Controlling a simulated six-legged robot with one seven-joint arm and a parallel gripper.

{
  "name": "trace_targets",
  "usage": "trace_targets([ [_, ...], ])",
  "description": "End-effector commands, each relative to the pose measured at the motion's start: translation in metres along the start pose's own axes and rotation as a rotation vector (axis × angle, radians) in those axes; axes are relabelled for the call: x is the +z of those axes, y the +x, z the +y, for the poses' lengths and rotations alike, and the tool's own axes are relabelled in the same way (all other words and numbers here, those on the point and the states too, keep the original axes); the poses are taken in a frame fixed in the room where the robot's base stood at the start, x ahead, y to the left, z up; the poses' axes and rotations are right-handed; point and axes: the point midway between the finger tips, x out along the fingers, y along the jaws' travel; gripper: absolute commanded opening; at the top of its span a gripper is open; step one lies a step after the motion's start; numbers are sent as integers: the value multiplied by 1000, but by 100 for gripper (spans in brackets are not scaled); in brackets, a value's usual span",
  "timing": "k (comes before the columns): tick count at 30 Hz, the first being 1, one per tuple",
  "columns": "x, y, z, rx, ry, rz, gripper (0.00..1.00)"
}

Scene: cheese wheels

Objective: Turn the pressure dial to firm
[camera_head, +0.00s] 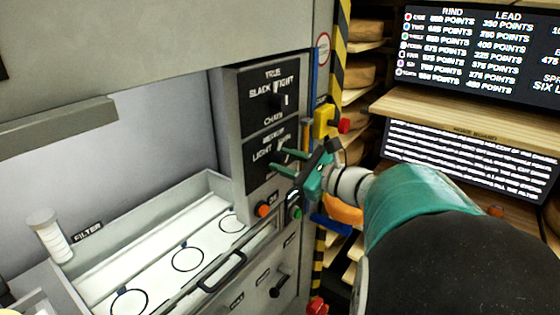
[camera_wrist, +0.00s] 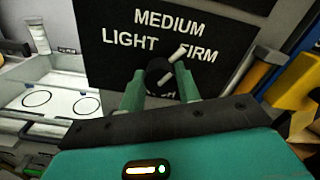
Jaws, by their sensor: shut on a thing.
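The pressure dial (camera_wrist: 158,73) is a dark round knob with a white pointer, on a black plate marked LIGHT, MEDIUM and FIRM in the wrist view. Its pointer tilts up and to the right, and its tip overlaps the start of the word FIRM (camera_wrist: 200,56). My gripper (camera_wrist: 160,80) has its two green fingers on either side of the knob and is shut on it. In the head view my gripper (camera_head: 286,160) reaches the lower black plate (camera_head: 257,168) from the right. The dial is mostly hidden there.
Above is another black plate with a second dial (camera_head: 281,102). Below are an orange button (camera_head: 263,210) and a green button (camera_head: 296,212). A yellow box with a red button (camera_head: 343,126) stands close right of my gripper. A white tray (camera_head: 100,270) lies left.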

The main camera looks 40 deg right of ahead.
Motion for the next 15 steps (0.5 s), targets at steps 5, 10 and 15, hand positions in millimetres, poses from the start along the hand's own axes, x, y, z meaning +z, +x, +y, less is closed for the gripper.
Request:
trace_targets([
  [5, 0, 1, 0, 3, 116, -1, 10],
  [10, 0, 1, 0, 2, 192, -1, 10],
  [15, 0, 0, 0, 1, 230, -1, 10],
])
